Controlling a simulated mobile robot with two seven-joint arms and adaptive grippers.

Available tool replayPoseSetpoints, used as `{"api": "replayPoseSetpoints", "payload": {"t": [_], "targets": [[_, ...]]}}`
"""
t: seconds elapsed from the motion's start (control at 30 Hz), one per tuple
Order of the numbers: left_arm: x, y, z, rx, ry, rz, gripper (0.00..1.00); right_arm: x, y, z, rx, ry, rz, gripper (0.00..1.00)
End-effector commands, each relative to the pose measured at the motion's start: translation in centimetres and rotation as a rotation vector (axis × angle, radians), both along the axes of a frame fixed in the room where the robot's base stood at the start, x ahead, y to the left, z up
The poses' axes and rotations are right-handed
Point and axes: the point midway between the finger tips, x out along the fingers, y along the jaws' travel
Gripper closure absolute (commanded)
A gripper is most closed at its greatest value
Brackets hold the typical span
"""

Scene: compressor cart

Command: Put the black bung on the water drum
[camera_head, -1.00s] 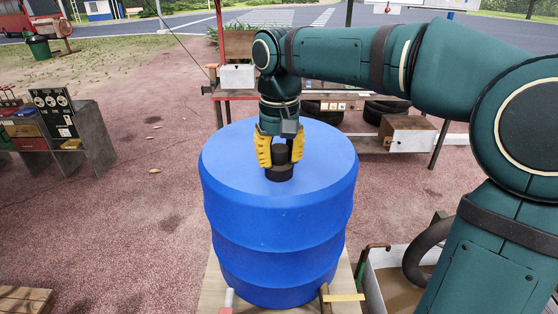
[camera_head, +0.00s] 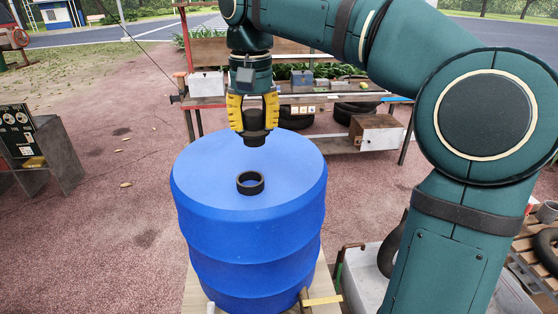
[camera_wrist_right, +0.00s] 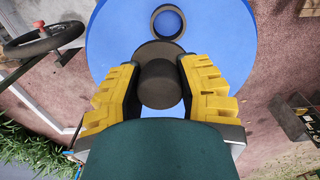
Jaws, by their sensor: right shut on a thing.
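The blue water drum (camera_head: 250,225) stands upright in the middle of the head view. On its top a black ring-shaped neck (camera_head: 250,190) is open, with blue showing inside. My right gripper (camera_head: 254,112) has yellow fingers shut on the black bung (camera_head: 254,137). It holds the bung above the drum top, behind the neck in the head view and apart from it. The right wrist view shows the bung (camera_wrist_right: 160,84) between both fingers, its wider dark flange below, and the neck (camera_wrist_right: 154,22) beyond it. My left gripper is not in view.
A workbench (camera_head: 340,98) with tyres and boxes stands behind the drum. A dark control panel (camera_head: 18,133) on a stand is at left. A white bin (camera_head: 367,287) is right of the drum. Open ground lies to the drum's left.

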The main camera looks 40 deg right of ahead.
Motion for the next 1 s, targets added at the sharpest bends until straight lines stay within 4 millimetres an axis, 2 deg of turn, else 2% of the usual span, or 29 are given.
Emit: {"api": "replayPoseSetpoints", "payload": {"t": [0.3, 0.5, 0.63, 0.77, 0.87, 1.0], "targets": [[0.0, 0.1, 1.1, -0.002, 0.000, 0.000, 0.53, 0.0, -4.6, 0.3, -0.001, 0.005, -0.680, 1.00], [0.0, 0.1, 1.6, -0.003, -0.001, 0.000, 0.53, -0.3, -7.0, 0.4, -0.005, 0.006, -1.050, 1.00], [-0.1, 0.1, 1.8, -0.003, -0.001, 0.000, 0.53, -0.4, -8.0, 0.4, -0.006, 0.007, -1.207, 1.00], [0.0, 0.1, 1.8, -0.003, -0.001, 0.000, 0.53, -0.5, -8.5, 0.2, -0.007, 0.008, -1.286, 1.00], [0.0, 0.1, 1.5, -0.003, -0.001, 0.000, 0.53, -0.6, -8.6, -1.0, -0.009, 0.010, -1.307, 1.00], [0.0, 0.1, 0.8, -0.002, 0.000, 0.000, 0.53, -0.6, -8.6, -3.6, -0.009, 0.011, -1.307, 1.00]]}}
